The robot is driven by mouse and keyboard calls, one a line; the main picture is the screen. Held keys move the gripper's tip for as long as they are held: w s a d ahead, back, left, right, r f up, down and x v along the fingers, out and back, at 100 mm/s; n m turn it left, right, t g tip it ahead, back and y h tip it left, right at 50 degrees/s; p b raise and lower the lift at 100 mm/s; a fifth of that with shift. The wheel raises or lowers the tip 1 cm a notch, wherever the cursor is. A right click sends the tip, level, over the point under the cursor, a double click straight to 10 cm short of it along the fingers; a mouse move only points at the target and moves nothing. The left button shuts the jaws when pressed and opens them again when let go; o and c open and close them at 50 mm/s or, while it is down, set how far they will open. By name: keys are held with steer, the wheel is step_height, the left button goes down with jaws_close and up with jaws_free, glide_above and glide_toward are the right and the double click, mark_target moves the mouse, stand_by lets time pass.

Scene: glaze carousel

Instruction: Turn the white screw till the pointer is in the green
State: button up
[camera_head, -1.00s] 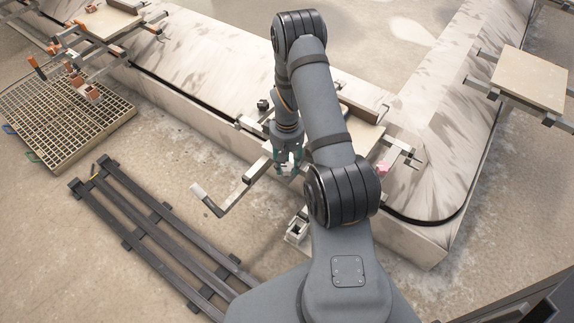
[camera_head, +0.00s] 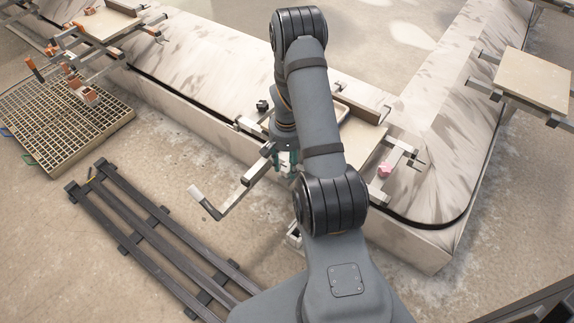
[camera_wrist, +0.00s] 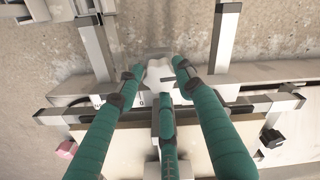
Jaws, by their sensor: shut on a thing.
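The white screw (camera_wrist: 158,75) shows as a white knob between my fingertips in the wrist view. My gripper (camera_wrist: 156,80) has green fingers with dark joints and is shut on the white screw. In the head view, my gripper (camera_head: 287,162) is at the near edge of the carousel, partly behind my arm. I cannot make out the pointer or the green zone in either view.
A pink knob (camera_head: 385,170) and a black knob (camera_head: 262,104) sit on the fixture. Dark rails (camera_head: 150,225) and a grating (camera_head: 62,125) lie on the floor at left.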

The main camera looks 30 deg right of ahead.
mark_target(287, 168)
steer(key=shift+s+a+f, duration=0.1)
steer(key=shift+s, duration=0.2)
steer(key=o, duration=0.8)
steer(key=shift+c, duration=0.2)
steer(key=o, duration=0.4)
steer(key=shift+w, duration=0.15)
steer(key=shift+w+r, duration=0.15)
steer(key=shift+r, duration=0.45)
step_height(287, 168, up, 11)
step_height(287, 168, down, 12)
